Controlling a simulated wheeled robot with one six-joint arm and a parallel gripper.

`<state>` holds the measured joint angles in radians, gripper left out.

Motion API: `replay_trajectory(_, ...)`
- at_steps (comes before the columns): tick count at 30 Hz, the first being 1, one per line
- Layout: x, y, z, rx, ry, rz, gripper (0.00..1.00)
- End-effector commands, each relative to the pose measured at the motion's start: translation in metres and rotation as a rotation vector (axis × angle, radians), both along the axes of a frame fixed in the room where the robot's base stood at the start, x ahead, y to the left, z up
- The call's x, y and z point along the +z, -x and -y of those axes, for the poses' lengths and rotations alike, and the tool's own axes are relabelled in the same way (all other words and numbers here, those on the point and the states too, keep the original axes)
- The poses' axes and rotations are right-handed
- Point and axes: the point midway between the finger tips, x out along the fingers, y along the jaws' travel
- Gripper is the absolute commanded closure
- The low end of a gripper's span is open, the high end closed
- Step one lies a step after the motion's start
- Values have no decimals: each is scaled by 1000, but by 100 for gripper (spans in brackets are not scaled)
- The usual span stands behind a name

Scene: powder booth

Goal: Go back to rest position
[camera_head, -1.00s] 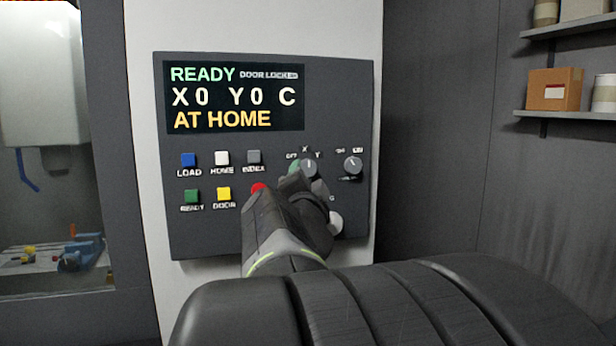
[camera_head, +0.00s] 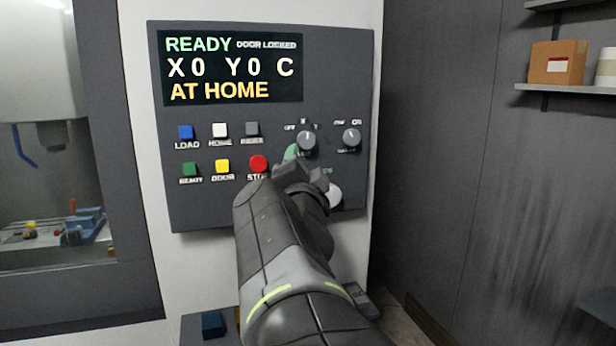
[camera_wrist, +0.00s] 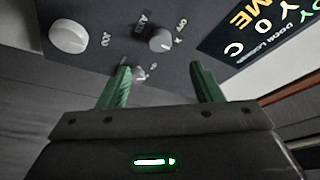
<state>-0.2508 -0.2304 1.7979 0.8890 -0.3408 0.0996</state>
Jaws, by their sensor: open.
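My gripper (camera_wrist: 160,88) is open and empty in the wrist view, its two green fingers apart and pointing at the control panel. In the head view my arm reaches up from the bottom, and the gripper (camera_head: 297,160) is mostly hidden behind my wrist, in front of the panel's lower right part. The dark control panel (camera_head: 215,212) has a screen (camera_head: 232,68) reading READY, DOOR LOCKED, X0 Y0 C, AT HOME. A selector knob (camera_head: 306,140) and another knob (camera_head: 352,138) sit at right. A pale round knob (camera_head: 330,196) is partly covered by my wrist.
Blue (camera_head: 185,132), white, grey, green, yellow and red (camera_head: 258,163) buttons line the panel's left half. A window at left shows a machine interior with a blue vise (camera_head: 85,230). A shelf (camera_head: 560,88) with a cardboard box (camera_head: 557,63) hangs at right.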

Motion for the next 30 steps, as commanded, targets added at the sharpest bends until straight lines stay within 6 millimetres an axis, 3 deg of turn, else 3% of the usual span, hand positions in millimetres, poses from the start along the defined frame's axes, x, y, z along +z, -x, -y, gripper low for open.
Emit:
replay_trajectory(5,2,-16,0,0,1,-2,41)
replay_trajectory(21,21,-96,2,-1,2,-2,41)
replay_trajectory(30,25,-116,2,0,1,-1,41)
